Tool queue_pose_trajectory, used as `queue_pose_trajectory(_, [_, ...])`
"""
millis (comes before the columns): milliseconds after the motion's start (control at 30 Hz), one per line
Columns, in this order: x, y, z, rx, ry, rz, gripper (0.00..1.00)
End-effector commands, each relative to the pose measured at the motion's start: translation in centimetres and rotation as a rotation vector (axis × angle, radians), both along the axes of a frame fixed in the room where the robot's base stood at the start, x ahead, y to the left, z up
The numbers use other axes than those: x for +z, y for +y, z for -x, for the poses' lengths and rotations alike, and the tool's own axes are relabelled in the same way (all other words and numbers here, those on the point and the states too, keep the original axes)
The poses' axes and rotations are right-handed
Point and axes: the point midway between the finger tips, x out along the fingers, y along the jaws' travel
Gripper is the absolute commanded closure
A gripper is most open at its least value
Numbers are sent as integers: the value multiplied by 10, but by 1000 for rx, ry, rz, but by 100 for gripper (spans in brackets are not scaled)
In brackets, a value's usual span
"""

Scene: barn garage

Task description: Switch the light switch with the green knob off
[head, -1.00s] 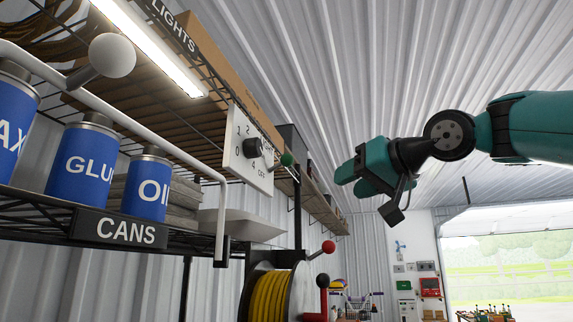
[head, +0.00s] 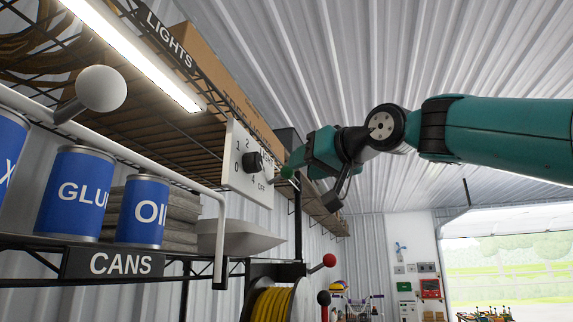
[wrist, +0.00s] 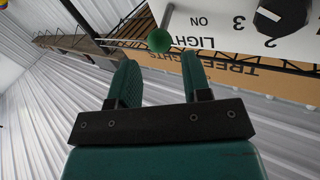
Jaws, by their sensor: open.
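The light switch is a thin metal lever with a green ball knob (head: 287,173) on a white panel (head: 236,178). In the wrist view the green knob (wrist: 159,40) lies ahead of the gap between my fingertips, slightly beyond them. An "ON" label shows beside its stem on the panel (wrist: 222,18); an "OFF" label shows low on the panel in the head view. My gripper (head: 296,163) is open and empty, close to the knob. Its fingers (wrist: 155,68) stand apart on either side of the knob's line. Contact cannot be told.
A black numbered dial (head: 252,162) sits on the same panel, also in the wrist view (wrist: 282,16). A lit strip light (head: 140,55) hangs under the wire shelf. A white ball lever (head: 101,88), blue cans (head: 75,195) and a hose reel (head: 270,302) are nearby. Open space lies right.

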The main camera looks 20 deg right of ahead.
Motion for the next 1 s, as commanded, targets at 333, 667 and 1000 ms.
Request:
queue_pose_trajectory(333, [3,21,-54,0,2,0,56])
queue_pose_trajectory(667, [0,23,-61,0,-1,1,56])
queue_pose_trajectory(1000, [0,22,-61,-1,-2,-1,89])
